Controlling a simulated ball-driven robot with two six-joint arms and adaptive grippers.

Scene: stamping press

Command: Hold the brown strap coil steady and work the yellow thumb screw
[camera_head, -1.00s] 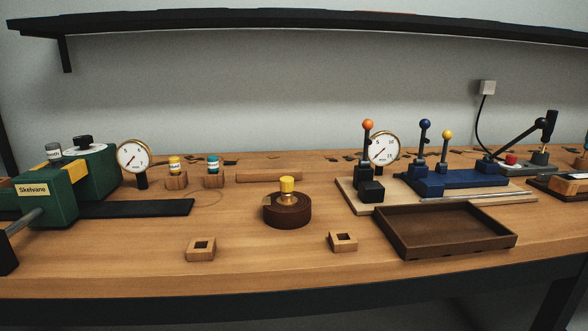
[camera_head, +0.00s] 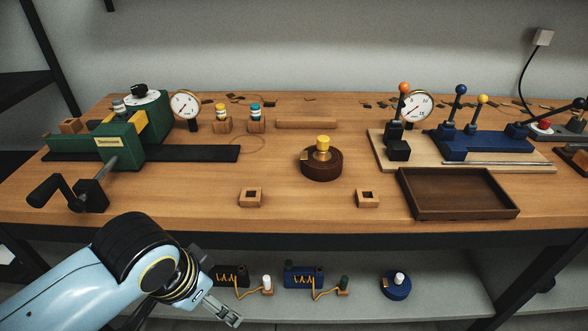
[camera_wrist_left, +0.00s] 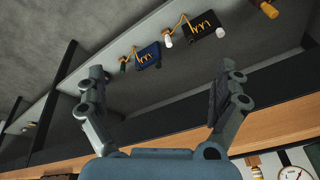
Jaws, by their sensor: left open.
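The brown strap coil (camera_head: 322,167) is a dark round coil standing on the wooden table near the middle of the head view. The yellow thumb screw (camera_head: 323,142) stands upright on a brass stem at the coil's centre. My left gripper (camera_head: 222,310) is below the table's front edge at the lower left, well apart from the coil. In the left wrist view its two fingers (camera_wrist_left: 160,92) are spread with nothing between them. The coil and screw are not in the wrist view. My right gripper is not in view.
A green vise-like machine (camera_head: 135,135) with a crank stands left. A brown tray (camera_head: 458,193) lies right of the coil, before a blue lever fixture (camera_head: 475,143). Small square wooden blocks (camera_head: 251,197) sit near the front edge. A lower shelf (camera_head: 330,307) holds several small devices.

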